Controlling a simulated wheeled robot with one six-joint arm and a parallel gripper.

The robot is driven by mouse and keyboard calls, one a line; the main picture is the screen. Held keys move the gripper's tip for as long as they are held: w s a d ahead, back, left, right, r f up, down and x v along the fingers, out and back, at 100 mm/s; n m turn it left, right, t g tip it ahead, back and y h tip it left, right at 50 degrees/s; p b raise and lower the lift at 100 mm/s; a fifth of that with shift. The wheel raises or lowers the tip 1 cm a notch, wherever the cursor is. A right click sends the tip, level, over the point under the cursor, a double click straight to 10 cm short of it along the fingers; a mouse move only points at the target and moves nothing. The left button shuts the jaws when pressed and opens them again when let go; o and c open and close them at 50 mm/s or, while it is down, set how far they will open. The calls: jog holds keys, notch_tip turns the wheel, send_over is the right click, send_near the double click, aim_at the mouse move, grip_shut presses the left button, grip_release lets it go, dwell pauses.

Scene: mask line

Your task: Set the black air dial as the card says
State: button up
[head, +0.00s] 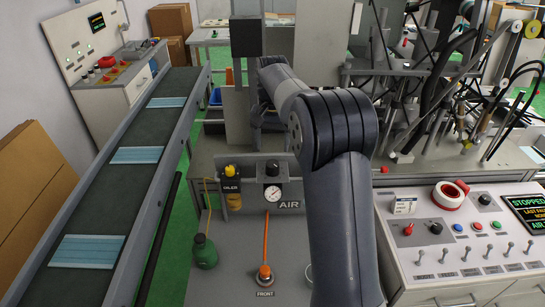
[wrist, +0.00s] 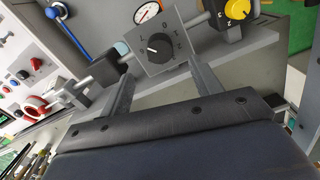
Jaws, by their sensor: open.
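In the head view the dial (head: 272,168) is small, above the AIR gauge (head: 272,193).
An oiler with a yellow knob (head: 231,169) sits left of the gauge, and shows near the dial in the wrist view (wrist: 238,9). A conveyor (head: 115,190) carries blue masks.

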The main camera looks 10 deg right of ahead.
aim_at(273, 163)
notch_tip(273, 163, up, 3)
jog(key=shift+f, duration=0.2)
notch_tip(273, 163, down, 11)
jog(key=shift+r+p, duration=0.15)
jog(key=shift+p, duration=0.45)
dwell(0.5)
